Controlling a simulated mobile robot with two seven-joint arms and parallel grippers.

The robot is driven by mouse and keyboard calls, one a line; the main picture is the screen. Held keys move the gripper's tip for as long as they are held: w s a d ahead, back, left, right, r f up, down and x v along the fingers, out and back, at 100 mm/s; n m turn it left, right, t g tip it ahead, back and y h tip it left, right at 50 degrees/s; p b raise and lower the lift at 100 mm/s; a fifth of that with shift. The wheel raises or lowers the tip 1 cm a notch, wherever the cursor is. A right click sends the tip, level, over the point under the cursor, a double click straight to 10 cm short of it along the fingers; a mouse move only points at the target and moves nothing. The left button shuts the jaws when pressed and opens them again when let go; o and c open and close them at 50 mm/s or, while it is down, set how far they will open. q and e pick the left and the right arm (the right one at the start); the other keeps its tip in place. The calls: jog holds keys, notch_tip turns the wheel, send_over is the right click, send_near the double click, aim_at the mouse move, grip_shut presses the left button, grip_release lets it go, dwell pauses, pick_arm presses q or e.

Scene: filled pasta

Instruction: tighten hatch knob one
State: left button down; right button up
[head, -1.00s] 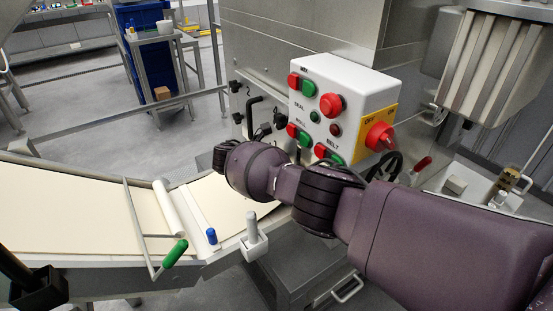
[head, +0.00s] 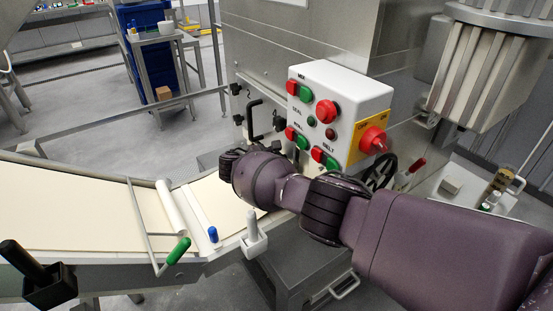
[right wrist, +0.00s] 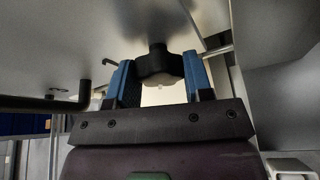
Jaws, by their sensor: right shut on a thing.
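In the right wrist view, my right gripper (right wrist: 158,74) has its two blue fingers on either side of a black lobed knob (right wrist: 156,62). It is shut on this knob, which sits under a grey metal panel. A black bar handle (right wrist: 52,103) shows to the left. In the head view, my right arm hides the gripper and the held knob. Two other black knobs (head: 237,89) (head: 239,119) sit on the machine's side, the upper one beside a mark "2". The hatch's black handle (head: 253,117) is right of them. My left gripper is not in view.
The white control box (head: 340,105) with red and green buttons stands just behind my right arm. A conveyor (head: 75,215) with cream sheet, a roller and a green-gripped lever (head: 178,250) fills the left. A white-topped post (head: 252,235) stands close in front of my arm.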

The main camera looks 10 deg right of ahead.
jog(key=shift+m+t, duration=0.5)
jog(key=shift+m, duration=0.1)
jog(key=o, duration=0.9)
jog(key=p+v, duration=0.2)
jog(key=v, duration=0.5)
jog(key=shift+s+a, duration=0.2)
